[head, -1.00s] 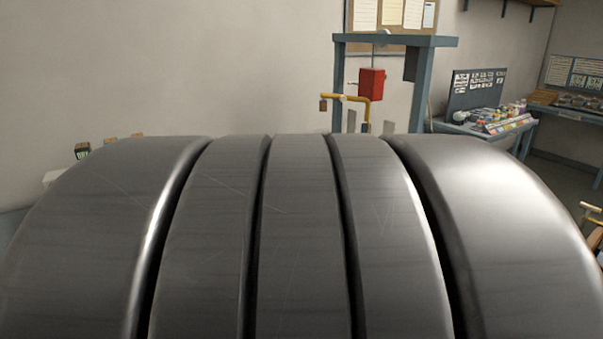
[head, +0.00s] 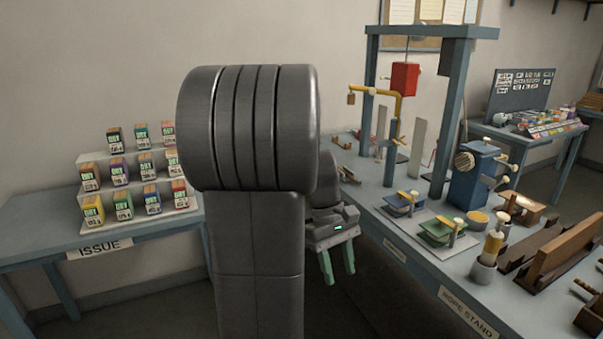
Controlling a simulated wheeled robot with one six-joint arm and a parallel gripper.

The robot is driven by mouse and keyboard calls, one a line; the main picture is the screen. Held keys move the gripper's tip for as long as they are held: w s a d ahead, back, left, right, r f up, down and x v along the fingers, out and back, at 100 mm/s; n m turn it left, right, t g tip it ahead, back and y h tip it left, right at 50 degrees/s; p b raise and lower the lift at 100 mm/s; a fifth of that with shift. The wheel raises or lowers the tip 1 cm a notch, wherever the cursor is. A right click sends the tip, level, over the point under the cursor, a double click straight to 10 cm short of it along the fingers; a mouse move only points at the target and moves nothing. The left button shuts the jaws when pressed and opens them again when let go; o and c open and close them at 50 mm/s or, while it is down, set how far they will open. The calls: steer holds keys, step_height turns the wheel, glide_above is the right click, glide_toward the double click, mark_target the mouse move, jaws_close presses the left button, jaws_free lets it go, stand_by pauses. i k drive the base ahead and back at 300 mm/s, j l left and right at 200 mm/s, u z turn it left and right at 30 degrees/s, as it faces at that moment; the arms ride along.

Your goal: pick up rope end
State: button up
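My gripper (head: 339,277) hangs below my dark arm in the middle of the head view. Its two green fingers point down and stand apart, with nothing visible between them. I cannot make out a rope end for certain. A small pale round piece (head: 464,160) beside a blue machine (head: 471,178) may be rope, but it is too small to tell. My arm hides part of the scene behind it.
A blue frame (head: 447,95) stands on the bench with a red box (head: 404,78) and a yellow bracket (head: 378,92). Blue and green clamp-like pieces (head: 444,231) sit near the bench edge. An issue table (head: 40,238) at left bears several labelled boxes. Dark floor shows between the tables.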

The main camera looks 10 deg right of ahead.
mark_target(352, 178)
steer(key=u, duration=0.95)
steer(key=l+u, duration=0.1)
steer(key=u, duration=0.35)
steer(key=i+l+u, duration=0.1)
steer(key=u, duration=0.85)
steer(key=l+u, duration=0.1)
steer(key=u, duration=1.3)
steer(key=k+l+u, duration=0.1)
steer(key=u, duration=0.35)
steer(key=k+l+u, duration=0.15)
steer(key=u, duration=0.3)
steer(key=k+u, duration=0.15)
steer(key=u, duration=0.3)
steer(key=k+u, duration=0.45)
steer(key=k, duration=0.7)
steer(key=k+z, duration=0.2)
steer(key=z, duration=0.15)
steer(key=k+l+z, duration=0.15)
steer(key=z, duration=0.85)
steer(key=l+z, duration=0.1)
steer(key=z, duration=0.5)
steer(key=k+l+z, duration=0.1)
steer(key=z, duration=1.2)
steer(key=l+z, duration=0.1)
steer(key=z, duration=1.15)
steer(key=i+l+z, duration=0.1)
steer(key=z, duration=1.15)
